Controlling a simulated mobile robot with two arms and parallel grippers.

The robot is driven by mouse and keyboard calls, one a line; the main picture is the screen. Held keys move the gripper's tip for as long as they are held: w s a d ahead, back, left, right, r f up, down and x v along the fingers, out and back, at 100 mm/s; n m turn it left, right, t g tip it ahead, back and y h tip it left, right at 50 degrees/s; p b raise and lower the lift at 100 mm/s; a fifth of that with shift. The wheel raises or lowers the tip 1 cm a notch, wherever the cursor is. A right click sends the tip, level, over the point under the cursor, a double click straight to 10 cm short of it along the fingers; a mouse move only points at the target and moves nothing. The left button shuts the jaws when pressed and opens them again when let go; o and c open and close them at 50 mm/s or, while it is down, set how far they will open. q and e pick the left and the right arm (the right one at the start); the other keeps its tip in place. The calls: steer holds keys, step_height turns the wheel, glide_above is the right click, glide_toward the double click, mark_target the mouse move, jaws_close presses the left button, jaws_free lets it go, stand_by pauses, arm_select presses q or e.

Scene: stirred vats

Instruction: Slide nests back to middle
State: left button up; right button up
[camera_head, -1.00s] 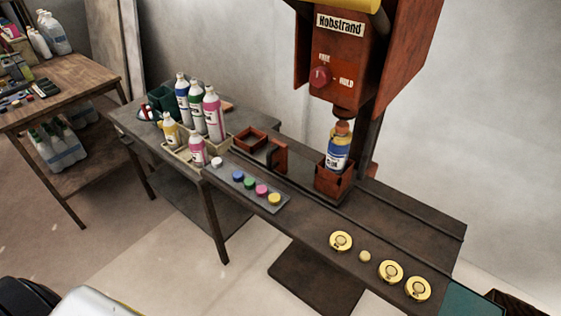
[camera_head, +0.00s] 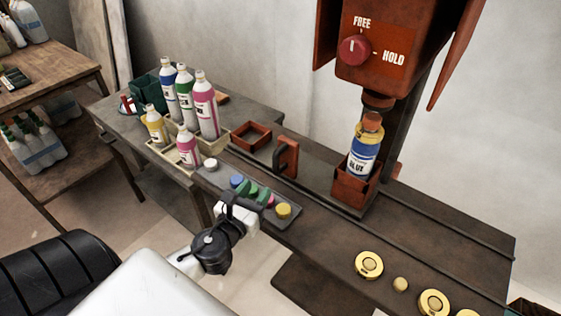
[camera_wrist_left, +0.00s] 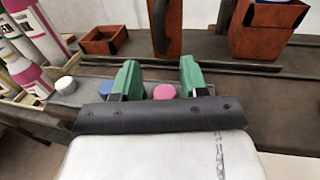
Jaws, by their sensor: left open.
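An empty red nest (camera_head: 250,136), an open square box, stands on the dark bench rail; it shows at the upper left of the left wrist view (camera_wrist_left: 103,40). A second red nest (camera_head: 352,194) holds an upright blue-labelled bottle (camera_head: 363,148) under the red press head; this nest also shows at the right of the left wrist view (camera_wrist_left: 268,42). A red upright handle (camera_head: 288,157) stands between the nests. My left gripper (camera_head: 254,192) is open and empty, with green fingers, over the cap tray before the handle. Its fingers also show in the left wrist view (camera_wrist_left: 158,80).
The cap tray (camera_head: 289,221) lies along the bench's front edge, partly hidden by my gripper. Several bottles stand at left around a pale crate (camera_head: 167,154). Yellow discs (camera_head: 369,265) lie at the right front. The press knob (camera_head: 354,50) is marked FREE and HOLD.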

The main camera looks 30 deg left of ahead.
mark_target(274, 165)
arm_select(q)
steer(key=w, duration=0.3)
steer(key=w+p, duration=0.1)
steer(key=w, duration=0.2)
steer(key=w+a, duration=0.1)
steer(key=w, duration=0.2)
steer(key=shift+w+a+p, duration=0.1)
steer(key=shift+w+p, duration=0.2)
steer(key=shift+w, duration=0.55)
jaws_close()
